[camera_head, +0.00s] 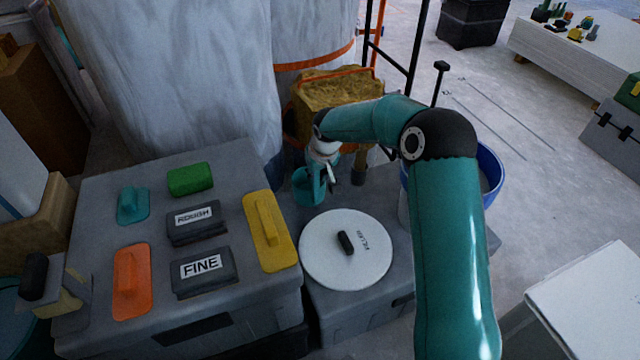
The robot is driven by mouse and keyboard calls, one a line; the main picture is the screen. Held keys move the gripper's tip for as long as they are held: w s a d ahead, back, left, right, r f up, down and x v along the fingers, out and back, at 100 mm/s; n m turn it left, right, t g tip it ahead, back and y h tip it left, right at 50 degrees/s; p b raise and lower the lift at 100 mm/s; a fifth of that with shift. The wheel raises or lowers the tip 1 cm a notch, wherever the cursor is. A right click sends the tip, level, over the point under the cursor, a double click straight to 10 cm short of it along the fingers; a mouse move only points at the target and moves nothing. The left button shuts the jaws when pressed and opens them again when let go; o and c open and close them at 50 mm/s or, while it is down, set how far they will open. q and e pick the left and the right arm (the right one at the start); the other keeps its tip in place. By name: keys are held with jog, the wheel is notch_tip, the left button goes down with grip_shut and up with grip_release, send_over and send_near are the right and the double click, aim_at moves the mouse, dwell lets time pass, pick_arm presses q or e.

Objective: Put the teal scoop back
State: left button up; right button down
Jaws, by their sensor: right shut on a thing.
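The teal scoop (308,188) is a small teal piece behind the white round lid, at the middle of the picture. My right gripper (328,178) is shut on it and partly hides it. My right arm reaches in from the lower right and bends down to this spot. I cannot tell whether the scoop touches the grey surface under it. The white lid (322,262) has a black handle and a label reading FILLER, and lies flat on a grey box (350,320). My left gripper is not in view.
A grey case (95,210) at the left bears orange, teal and yellow floats, a green block and dark blocks marked ROUGH and FINE. A blue bucket (492,175) stands behind my right arm. A tan sack-like block (325,95) and large wrapped columns stand behind.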

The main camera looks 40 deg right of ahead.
notch_tip(320, 180, down, 4)
jog(key=shift+r+b, duration=0.25)
jog(key=shift+b, duration=0.1)
jog(key=shift+r, duration=0.1)
jog(key=c, duration=1)
grip_release()
jog(key=shift+s+r, duration=0.1)
jog(key=shift+r, duration=0.25)
jog(key=p, duration=0.3)
send_near(317, 183)
jog(key=shift+v, duration=1.05)
